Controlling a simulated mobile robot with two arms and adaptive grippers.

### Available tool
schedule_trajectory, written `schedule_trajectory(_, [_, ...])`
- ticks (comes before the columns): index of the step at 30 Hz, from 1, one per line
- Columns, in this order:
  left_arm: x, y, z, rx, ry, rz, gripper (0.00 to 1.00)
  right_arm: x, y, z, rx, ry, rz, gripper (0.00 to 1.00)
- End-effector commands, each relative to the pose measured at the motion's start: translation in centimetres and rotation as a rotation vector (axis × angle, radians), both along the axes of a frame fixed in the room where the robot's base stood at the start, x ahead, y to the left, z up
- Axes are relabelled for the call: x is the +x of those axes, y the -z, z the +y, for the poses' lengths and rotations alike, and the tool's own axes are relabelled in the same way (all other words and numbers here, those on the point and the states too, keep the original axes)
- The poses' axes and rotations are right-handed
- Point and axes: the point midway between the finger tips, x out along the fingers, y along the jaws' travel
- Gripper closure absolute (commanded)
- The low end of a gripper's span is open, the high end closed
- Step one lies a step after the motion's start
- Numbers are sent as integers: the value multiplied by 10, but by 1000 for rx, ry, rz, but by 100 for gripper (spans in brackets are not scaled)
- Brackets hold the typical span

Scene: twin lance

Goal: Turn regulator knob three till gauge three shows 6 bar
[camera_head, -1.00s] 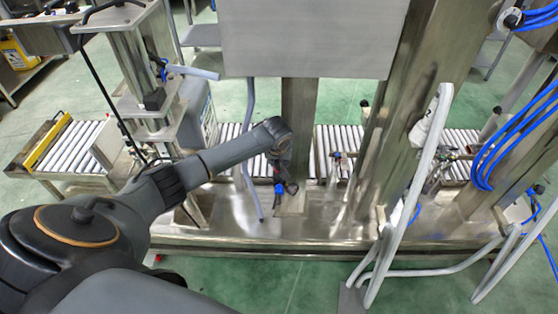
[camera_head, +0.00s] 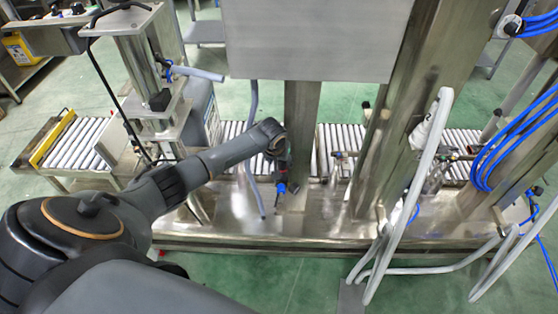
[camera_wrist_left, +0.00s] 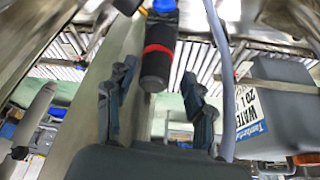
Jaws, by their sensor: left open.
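A black cylindrical regulator knob with a red band (camera_wrist_left: 157,68) and a blue part at its end shows in the left wrist view. My left gripper (camera_wrist_left: 158,82) is open, with one finger on each side of the knob and visible gaps between. In the head view my left gripper (camera_head: 280,162) is small and mostly hidden by my wrist, just in front of the steel post. A blue fitting (camera_head: 281,187) shows just below it. I cannot read a knob number. No gauge face can be made out. My right gripper is not in view.
A large steel box (camera_head: 315,40) hangs above the gripper on the post (camera_head: 301,135). A grey hose (camera_head: 253,150) runs close to my left wrist. A grey container with a "WATER" label (camera_wrist_left: 275,105) stands beside it. A roller conveyor (camera_head: 335,140) passes behind.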

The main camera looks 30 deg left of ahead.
Motion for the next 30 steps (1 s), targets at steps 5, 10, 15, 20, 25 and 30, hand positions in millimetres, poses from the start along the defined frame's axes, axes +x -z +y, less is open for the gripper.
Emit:
schedule_trajectory(5, [-1, -5, -2, -3, 2, -3, 47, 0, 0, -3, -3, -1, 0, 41])
schedule_trajectory(10, [-9, -24, -3, -1, 3, -3, 47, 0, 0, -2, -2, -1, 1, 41])
schedule_trajectory(15, [-22, -54, -5, -1, 3, -3, 47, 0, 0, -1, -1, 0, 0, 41])
schedule_trajectory(20, [-34, -82, -7, 0, 1, -3, 47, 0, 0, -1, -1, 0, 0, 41])
schedule_trajectory(25, [-42, -103, -9, -1, -1, -1, 47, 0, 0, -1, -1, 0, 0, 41])
schedule_trajectory(30, [-46, -111, -10, -2, -1, -1, 47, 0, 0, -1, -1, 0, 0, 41])
